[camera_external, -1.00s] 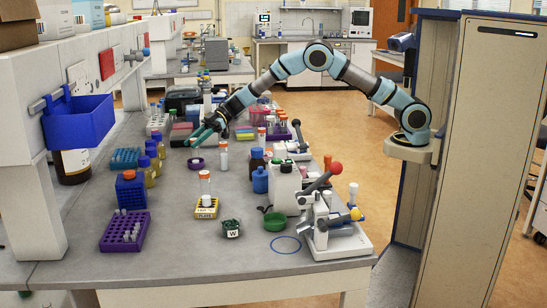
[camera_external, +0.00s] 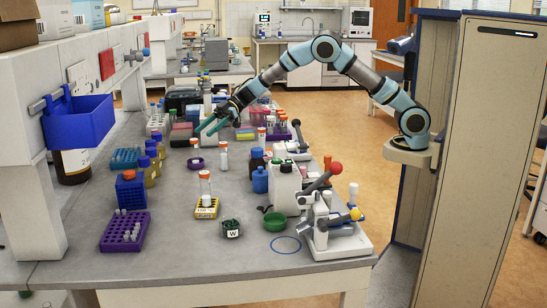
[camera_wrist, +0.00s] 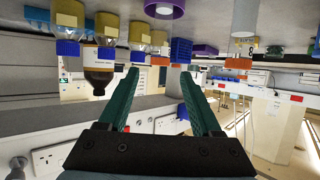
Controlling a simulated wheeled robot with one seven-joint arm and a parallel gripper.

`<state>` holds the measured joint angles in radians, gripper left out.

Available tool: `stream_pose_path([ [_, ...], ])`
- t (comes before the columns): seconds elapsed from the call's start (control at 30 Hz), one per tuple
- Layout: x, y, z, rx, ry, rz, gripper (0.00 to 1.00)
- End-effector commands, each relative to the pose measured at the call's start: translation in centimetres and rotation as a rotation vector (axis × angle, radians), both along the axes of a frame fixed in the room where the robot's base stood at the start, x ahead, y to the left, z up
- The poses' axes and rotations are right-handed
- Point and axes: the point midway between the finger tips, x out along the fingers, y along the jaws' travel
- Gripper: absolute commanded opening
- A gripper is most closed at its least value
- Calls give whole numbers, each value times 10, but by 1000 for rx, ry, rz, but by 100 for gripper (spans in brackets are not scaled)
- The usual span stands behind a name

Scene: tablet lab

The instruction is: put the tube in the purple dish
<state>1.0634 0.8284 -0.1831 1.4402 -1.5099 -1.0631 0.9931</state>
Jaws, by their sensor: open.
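The purple dish (camera_external: 195,163) is a small round ring on the grey bench, left of centre. An upright white tube with an orange cap (camera_external: 223,157) stands just right of it. Another orange-capped tube (camera_external: 205,185) stands in a yellow rack nearer the front; which tube is meant I cannot tell. My gripper (camera_external: 207,127) is open and empty, in the air behind and above the dish. The wrist view is upside down: the dish (camera_wrist: 165,8) and a tube (camera_wrist: 245,18) with an orange cap show at the top, beyond my green fingers (camera_wrist: 160,75).
Blue-capped amber bottles (camera_external: 152,165) and a purple rack (camera_external: 125,231) stand at the left. Dark and blue bottles (camera_external: 259,181) and a lever device (camera_external: 330,225) stand at the right. A green dish (camera_external: 275,221) is at the front. Bench between dish and yellow rack is clear.

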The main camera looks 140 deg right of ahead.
Motion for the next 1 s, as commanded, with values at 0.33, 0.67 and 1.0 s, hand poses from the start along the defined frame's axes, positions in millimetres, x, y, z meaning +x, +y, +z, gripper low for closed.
stream_pose_path([
  [0.33,-46,3,19,1,-1,0,66],
  [0.67,-49,4,21,1,-1,1,66],
  [1.0,-46,5,23,-3,-4,-3,66],
])
